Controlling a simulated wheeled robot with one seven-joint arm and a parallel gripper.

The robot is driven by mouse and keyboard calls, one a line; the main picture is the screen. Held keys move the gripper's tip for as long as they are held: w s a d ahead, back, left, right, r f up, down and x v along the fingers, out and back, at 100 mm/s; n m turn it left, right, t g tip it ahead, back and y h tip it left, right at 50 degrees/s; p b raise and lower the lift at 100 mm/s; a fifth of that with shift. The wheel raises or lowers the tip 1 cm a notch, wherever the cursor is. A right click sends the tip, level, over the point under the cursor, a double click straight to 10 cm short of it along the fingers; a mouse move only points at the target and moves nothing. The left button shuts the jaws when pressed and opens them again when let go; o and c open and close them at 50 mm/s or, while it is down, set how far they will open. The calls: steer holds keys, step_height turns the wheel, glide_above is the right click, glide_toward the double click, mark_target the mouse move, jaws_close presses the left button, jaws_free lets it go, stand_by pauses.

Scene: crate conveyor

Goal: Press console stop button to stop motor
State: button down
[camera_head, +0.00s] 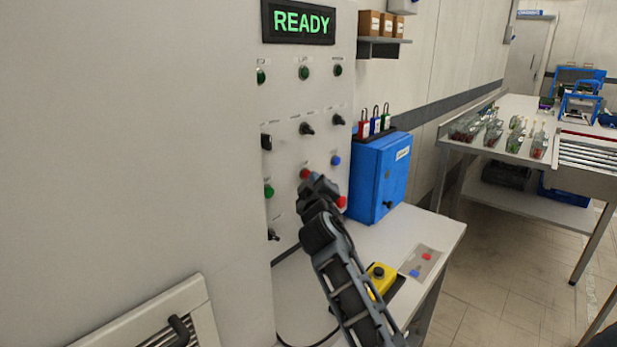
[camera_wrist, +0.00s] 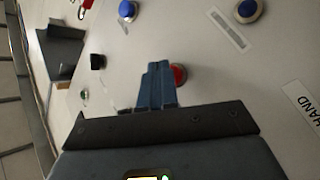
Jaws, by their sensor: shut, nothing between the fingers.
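The console (camera_head: 285,110) is a pale upright panel with a display (camera_head: 298,22) reading READY in green. A red button (camera_head: 305,174) sits in its lower rows, and in the wrist view a red button (camera_wrist: 180,75) shows just right of my fingertips, partly covered by them. My gripper (camera_head: 316,184) is shut and empty, close in front of the panel at the red button; its fingers also show in the wrist view (camera_wrist: 158,70). I cannot tell whether they touch the button. Another red button (camera_head: 341,202) shows just right of my gripper.
A green button (camera_head: 269,190), a blue button (camera_head: 336,160) and dark rotary switches (camera_head: 307,128) surround it. A blue box (camera_head: 380,175) with padlocks stands on the bench to the right. A yellow button box (camera_head: 381,278) lies beside my arm. A bottle table (camera_head: 500,165) stands farther right.

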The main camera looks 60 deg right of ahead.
stand_by(0.6)
steer(key=shift+s+a+p, duration=0.2)
steer(key=shift+s+p, duration=0.1)
steer(key=shift+s, duration=0.4)
steer(key=shift+s, duration=0.1)
steer(key=shift+s+a+p, duration=0.2)
steer(key=shift+s+p, duration=0.1)
steer(key=shift+s, duration=0.5)
steer(key=shift+s+a+p, duration=0.15)
steer(key=shift+s+p, duration=0.2)
steer(key=shift+s, duration=0.4)
steer(key=shift+s+a+p, duration=0.2)
steer(key=shift+s+p, duration=0.1)
steer(key=shift+s, duration=0.5)
